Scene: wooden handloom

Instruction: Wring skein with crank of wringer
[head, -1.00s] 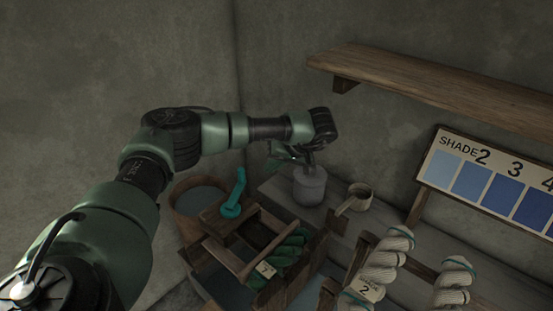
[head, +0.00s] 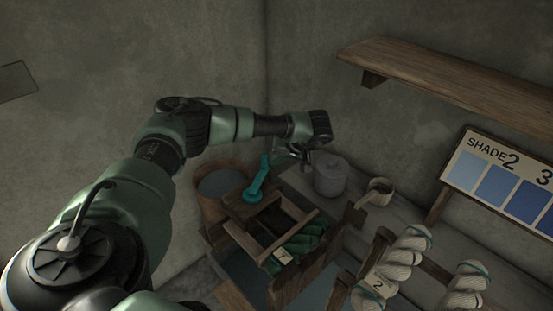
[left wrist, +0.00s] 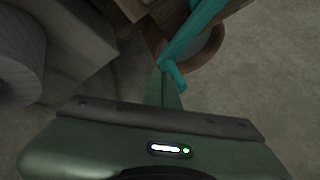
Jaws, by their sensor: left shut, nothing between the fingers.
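The teal crank (head: 259,180) stands up from the wooden wringer (head: 245,211). It also shows in the left wrist view (left wrist: 188,42), with its handle end close beside my fingertips. Green skeins (head: 301,245) with a tag marked 1 lie by the slatted wooden frame next to the wringer. My left gripper (head: 286,156) is just right of the crank top in the head view. In the left wrist view its green fingers (left wrist: 163,76) are together and empty; I cannot tell whether they touch the handle. My right gripper is not in view.
A round wooden tub (head: 205,202) stands behind the crank. A grey lidded pot (head: 331,178) and a small ladle-like pot (head: 380,190) stand on the bench at right. White skeins (head: 407,250) hang at the front right. A shelf (head: 450,83) juts from the wall above.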

